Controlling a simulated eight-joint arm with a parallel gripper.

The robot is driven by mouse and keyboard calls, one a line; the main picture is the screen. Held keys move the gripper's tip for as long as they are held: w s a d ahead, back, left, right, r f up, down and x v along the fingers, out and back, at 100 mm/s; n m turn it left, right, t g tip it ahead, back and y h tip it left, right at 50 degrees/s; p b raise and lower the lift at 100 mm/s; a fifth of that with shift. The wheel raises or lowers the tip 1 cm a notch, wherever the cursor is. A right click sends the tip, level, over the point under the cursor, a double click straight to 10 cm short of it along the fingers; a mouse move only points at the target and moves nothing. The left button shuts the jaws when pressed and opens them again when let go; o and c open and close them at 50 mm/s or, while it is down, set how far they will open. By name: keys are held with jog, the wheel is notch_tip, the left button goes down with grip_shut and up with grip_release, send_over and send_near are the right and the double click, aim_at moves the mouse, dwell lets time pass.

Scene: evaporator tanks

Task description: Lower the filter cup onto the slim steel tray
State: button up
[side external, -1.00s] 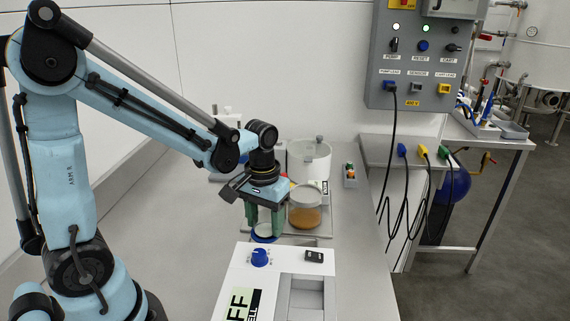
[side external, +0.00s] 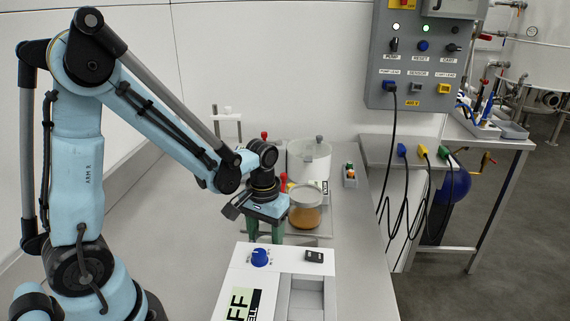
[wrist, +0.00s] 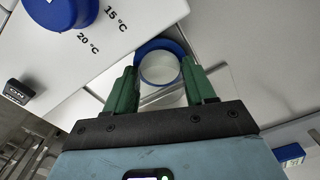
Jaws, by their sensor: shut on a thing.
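My gripper (side external: 264,232) points down just behind the white machine in the side view. In the wrist view my gripper (wrist: 163,88) has its green fingers shut on the filter cup (wrist: 160,68), a pale round cup with a blue ring around its far side. In the side view the cup is mostly hidden by the fingers and the machine. A shiny steel surface (wrist: 222,78), apparently the slim steel tray, shows beside and beneath the cup in the wrist view. Whether the cup touches it I cannot tell.
The white machine (side external: 240,262) with a blue knob (side external: 260,257) stands close in front of my gripper. A glass jar with amber contents (side external: 305,215) stands close to the right, with a white pot (side external: 310,160) behind it.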

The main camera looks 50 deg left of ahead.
dwell(0.3)
jog(key=o, duration=1.2)
notch_tip(320, 180, up, 12)
jog(key=shift+r, duration=0.1)
jog(key=s+d+m+t, duration=0.1)
jog(key=t, duration=0.1)
jog(key=s+d+m+t, duration=0.1)
jog(key=m+t, duration=0.1)
jog(key=s+d+m+t, duration=0.1)
jog(key=t, duration=0.2)
jog(key=shift+s+d, duration=0.1)
jog(key=shift+s, duration=0.2)
